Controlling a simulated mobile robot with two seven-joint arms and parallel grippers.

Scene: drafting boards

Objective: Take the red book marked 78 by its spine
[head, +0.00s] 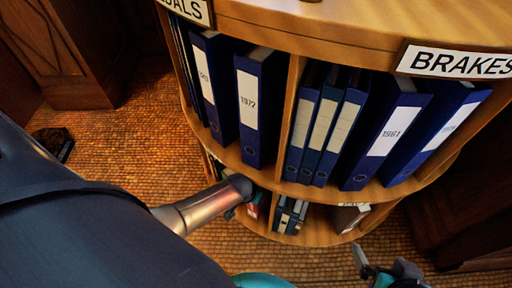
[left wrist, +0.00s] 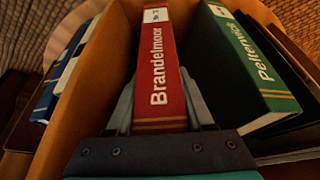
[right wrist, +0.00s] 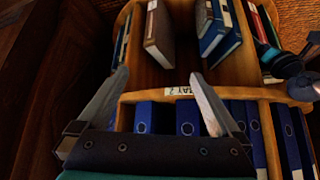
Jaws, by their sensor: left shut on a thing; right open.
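The red book (left wrist: 165,70) has "Brandelmoor" in white on its spine, gold bands and a white label near the top; I cannot read the label's number for sure. It stands upright on the lower shelf. My left gripper (left wrist: 158,88) is shut on it, one finger on each side of the spine. In the head view only a bit of red, probably this book (head: 253,207), shows beside my left arm; the left gripper is mostly hidden there. My right gripper (head: 380,263) is open and empty. In the right wrist view (right wrist: 160,80) its fingers are apart before the shelves.
A green book, "Pellerwick" (left wrist: 250,65), leans right of the red one. A wooden divider (left wrist: 95,85) stands left of it, with blue volumes (left wrist: 65,75) beyond. Blue binders (head: 248,100) fill the upper shelf of the round case. A brown book (right wrist: 158,35) stands on the lower shelf.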

